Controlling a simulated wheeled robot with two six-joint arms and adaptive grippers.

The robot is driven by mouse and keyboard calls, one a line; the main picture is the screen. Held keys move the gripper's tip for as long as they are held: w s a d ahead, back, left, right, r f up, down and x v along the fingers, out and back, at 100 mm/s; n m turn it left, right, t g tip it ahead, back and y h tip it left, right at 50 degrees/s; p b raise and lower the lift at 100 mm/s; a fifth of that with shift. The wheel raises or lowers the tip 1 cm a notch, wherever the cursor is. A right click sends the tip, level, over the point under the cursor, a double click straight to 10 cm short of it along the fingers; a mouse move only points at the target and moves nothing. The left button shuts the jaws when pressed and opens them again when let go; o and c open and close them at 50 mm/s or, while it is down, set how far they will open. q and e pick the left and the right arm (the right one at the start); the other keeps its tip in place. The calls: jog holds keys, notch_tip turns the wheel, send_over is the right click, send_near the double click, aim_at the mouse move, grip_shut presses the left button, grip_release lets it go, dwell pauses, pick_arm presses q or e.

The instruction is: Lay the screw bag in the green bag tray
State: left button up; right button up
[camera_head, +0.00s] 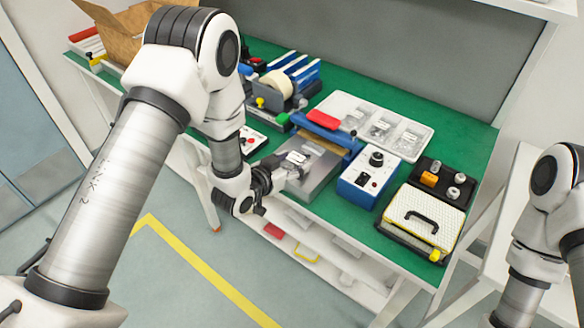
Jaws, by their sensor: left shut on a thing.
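My left gripper (278,178) is at the front edge of the green-topped bench, by a silver plate (318,172). It is shut on a small clear bag, which I take for the screw bag (296,158); the fingers hide part of it. The bag is over the plate, and I cannot tell whether it touches it. A white tray (345,104) behind holds several clear bags (380,130). I cannot make out a green bag tray. My right arm shows at the right edge, with its gripper out of view.
A blue control box (368,180) stands right of the plate, and a case with a white perforated top (425,215) is farther right. A red-topped blue bar (323,119) crosses behind the plate. A cardboard box (118,32) is at far left.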

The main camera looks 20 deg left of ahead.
pick_arm(q)
jog(key=o, duration=1.5)
jog(key=shift+s, duration=0.1)
jog(key=shift+r, duration=0.15)
jog(key=b+v, duration=0.1)
jog(key=v, duration=1.1)
jog(key=s+f+g+y, duration=0.1)
jog(key=s+f+g, duration=0.1)
jog(key=f, duration=0.3)
jog(key=s+a+f+n+g+y, duration=0.1)
jog(key=s+f+g, duration=0.1)
jog(key=s+f, duration=0.3)
jog(key=s+f+n+g, duration=0.1)
jog(key=s+f+g, duration=0.2)
jog(key=f, duration=0.4)
jog(key=shift+s+a+f+y, duration=0.1)
jog(key=shift+s+a+y, duration=0.3)
jog(key=shift+s, duration=0.2)
jog(key=shift+o, duration=0.6)
jog(key=s+a+f+n+g+y, duration=0.1)
jog(key=s+f+g, duration=0.5)
jog(key=s, duration=0.7)
jog(key=shift+a+f+n+y, duration=0.3)
jog(key=shift+a+f+n, duration=0.1)
jog(key=shift+f+n, duration=0.25)
jog(key=shift+s+r+n, duration=0.1)
jog(key=shift+s+n, duration=0.05)
jog(key=shift+n, duration=0.1)
